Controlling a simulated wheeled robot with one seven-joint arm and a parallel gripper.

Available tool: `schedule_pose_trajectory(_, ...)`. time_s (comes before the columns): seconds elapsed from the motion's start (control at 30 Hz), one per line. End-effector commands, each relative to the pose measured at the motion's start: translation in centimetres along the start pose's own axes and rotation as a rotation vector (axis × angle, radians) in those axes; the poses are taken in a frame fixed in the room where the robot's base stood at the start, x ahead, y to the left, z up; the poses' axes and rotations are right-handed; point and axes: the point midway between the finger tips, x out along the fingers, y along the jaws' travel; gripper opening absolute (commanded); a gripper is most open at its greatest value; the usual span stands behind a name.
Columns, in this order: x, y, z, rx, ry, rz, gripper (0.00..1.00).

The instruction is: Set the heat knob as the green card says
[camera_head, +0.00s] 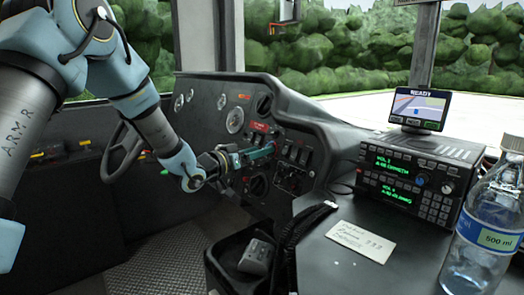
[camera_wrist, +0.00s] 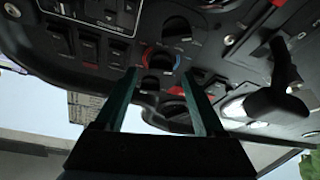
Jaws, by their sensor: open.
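My gripper (camera_head: 268,151) reaches the dark dashboard from the left, its two teal fingers in front of the panel. In the wrist view my gripper (camera_wrist: 159,73) is open and empty. A dark round knob with a blue and red arc, which looks like the heat knob (camera_wrist: 160,59), lies just past the fingertips and between them. I cannot tell whether the fingers touch it. Its pointer setting is too small to read. I see no green card; a pale handwritten card (camera_head: 361,240) lies on the right console.
Other dark knobs (camera_wrist: 176,26) and rocker switches (camera_wrist: 88,44) sit close around the fingers. A black lever (camera_wrist: 280,85) sticks out at the right of the wrist view. A radio (camera_head: 417,175), a small screen (camera_head: 419,108) and a water bottle (camera_head: 483,235) stand on the right console.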

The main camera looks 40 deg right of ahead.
Motion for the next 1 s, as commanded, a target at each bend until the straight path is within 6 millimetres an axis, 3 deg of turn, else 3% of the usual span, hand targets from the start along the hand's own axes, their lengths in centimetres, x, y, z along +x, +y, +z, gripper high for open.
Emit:
schedule_pose_trajectory(0.2, 1.7, 0.0, 0.0, 0.000, 0.000, -0.001, 0.71)
schedule_pose_trajectory(0.5, 1.8, 0.0, 0.0, 0.000, 0.000, -0.001, 0.70)
schedule_pose_trajectory(1.0, 1.8, -0.1, 0.0, 0.000, 0.000, -0.002, 0.14)
